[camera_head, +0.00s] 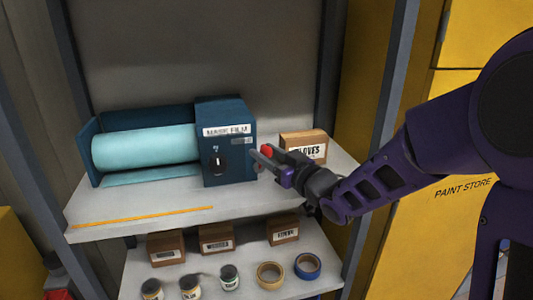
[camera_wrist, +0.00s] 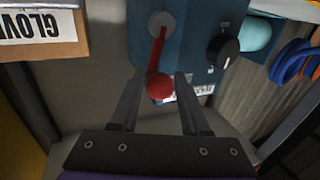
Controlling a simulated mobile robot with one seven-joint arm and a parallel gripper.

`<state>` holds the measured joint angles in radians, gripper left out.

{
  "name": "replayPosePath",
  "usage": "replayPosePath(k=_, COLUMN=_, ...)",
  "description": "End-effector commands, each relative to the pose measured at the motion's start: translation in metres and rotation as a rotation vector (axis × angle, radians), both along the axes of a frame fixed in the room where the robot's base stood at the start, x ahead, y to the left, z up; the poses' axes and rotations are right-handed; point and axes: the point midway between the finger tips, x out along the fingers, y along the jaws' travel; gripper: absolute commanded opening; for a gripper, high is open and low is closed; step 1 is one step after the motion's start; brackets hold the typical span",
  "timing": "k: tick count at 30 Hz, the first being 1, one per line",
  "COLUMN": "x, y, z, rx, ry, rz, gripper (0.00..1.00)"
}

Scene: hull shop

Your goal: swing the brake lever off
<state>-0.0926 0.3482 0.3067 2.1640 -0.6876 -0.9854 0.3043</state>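The brake lever is a red arm with a round red knob (camera_wrist: 160,86), hinged on a pale disc (camera_wrist: 161,24) on the side of the blue dispenser box. In the head view the red knob (camera_head: 266,151) shows at the box's right side. My gripper (camera_wrist: 156,80) is open, with one finger on each side of the knob; whether either finger touches it I cannot tell. In the head view my gripper (camera_head: 258,158) reaches in from the right beside the blue box (camera_head: 229,160). A roll of light blue film (camera_head: 145,148) lies left of the box.
A gloves carton (camera_head: 318,148) stands right of the box, close behind my gripper. A black knob (camera_wrist: 223,50) sits on the box's front. A yellow strip (camera_head: 145,217) runs along the shelf's front. Small cartons, cans and tape rolls (camera_head: 270,274) fill the lower shelf.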

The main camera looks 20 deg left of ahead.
Motion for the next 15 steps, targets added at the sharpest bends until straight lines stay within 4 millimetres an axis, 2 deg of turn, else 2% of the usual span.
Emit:
replayPosePath(k=1, x=-0.0001, y=-0.0002, z=0.0, rx=0.0, ry=0.0, rz=0.0, gripper=0.35)
replayPosePath(k=7, x=-0.0006, y=0.0003, z=-0.0001, rx=0.0, ry=0.0, rz=0.002, gripper=0.0)
replayPosePath(k=15, x=-0.0013, y=0.0009, z=-0.0002, rx=0.0, ry=0.0, rz=0.004, gripper=0.0)
